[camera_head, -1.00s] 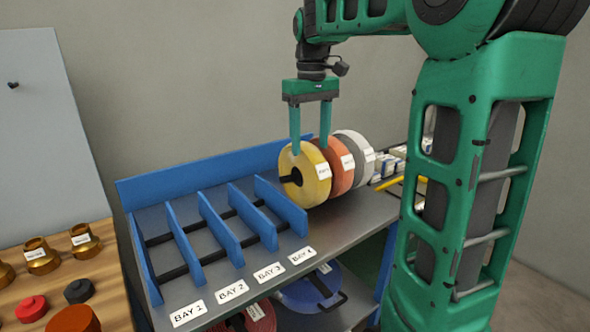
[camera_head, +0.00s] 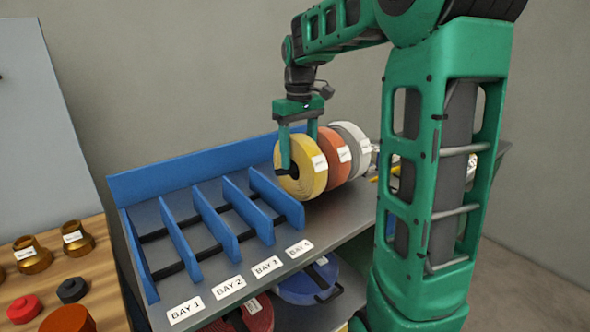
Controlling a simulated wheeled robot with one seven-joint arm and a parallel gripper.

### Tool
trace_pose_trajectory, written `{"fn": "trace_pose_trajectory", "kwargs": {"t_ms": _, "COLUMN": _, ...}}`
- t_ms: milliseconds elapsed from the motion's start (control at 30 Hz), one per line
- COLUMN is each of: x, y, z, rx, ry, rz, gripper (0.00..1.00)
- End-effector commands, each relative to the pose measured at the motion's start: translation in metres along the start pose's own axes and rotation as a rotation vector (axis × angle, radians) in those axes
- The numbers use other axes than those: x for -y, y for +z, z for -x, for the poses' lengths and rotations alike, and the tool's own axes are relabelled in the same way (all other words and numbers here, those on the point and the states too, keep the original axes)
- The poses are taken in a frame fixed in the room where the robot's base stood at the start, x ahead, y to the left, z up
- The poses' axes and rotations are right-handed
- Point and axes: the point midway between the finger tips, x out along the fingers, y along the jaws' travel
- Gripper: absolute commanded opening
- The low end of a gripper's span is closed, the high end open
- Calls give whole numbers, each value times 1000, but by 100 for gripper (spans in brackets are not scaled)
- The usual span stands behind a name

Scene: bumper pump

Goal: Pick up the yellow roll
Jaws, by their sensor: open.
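The yellow roll (camera_head: 308,177) stands upright on the grey shelf top, just right of the blue bay rack. It is the nearest of a row of rolls and has a white label. My gripper (camera_head: 299,156) is open, with its fingers pointing down at the yellow roll. One finger overlaps the front face of the roll near its dark centre. The other finger shows at the top, and its tip is hidden behind the roll. I cannot tell whether either finger touches it.
An orange roll (camera_head: 336,152) and a white roll (camera_head: 357,138) stand close behind the yellow one. The blue rack (camera_head: 192,170) has empty bays with labels along the front. A blue roll (camera_head: 300,289) and a red roll (camera_head: 257,314) lie on the lower shelf. A wooden table (camera_head: 92,288) with brass fittings stands left.

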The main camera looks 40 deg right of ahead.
Motion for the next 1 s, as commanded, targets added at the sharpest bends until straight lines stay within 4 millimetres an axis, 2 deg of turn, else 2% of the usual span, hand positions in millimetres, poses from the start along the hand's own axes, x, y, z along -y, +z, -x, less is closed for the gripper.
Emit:
{"fn": "trace_pose_trajectory", "kwargs": {"t_ms": 167, "x": 0, "y": 1, "z": -20, "rx": 2, "ry": -1, "rz": -1, "gripper": 56}}
{"fn": "trace_pose_trajectory", "kwargs": {"t_ms": 433, "x": 0, "y": 0, "z": -22, "rx": 0, "ry": 0, "rz": -1, "gripper": 56}}
{"fn": "trace_pose_trajectory", "kwargs": {"t_ms": 467, "x": 0, "y": 0, "z": -22, "rx": 0, "ry": 0, "rz": -1, "gripper": 51}}
{"fn": "trace_pose_trajectory", "kwargs": {"t_ms": 667, "x": 0, "y": 0, "z": -22, "rx": 0, "ry": 0, "rz": -1, "gripper": 4}}
{"fn": "trace_pose_trajectory", "kwargs": {"t_ms": 700, "x": 0, "y": 0, "z": -22, "rx": 0, "ry": 0, "rz": -1, "gripper": 0}}
{"fn": "trace_pose_trajectory", "kwargs": {"t_ms": 1000, "x": 0, "y": 0, "z": -20, "rx": -2, "ry": 1, "rz": -1, "gripper": 0}}
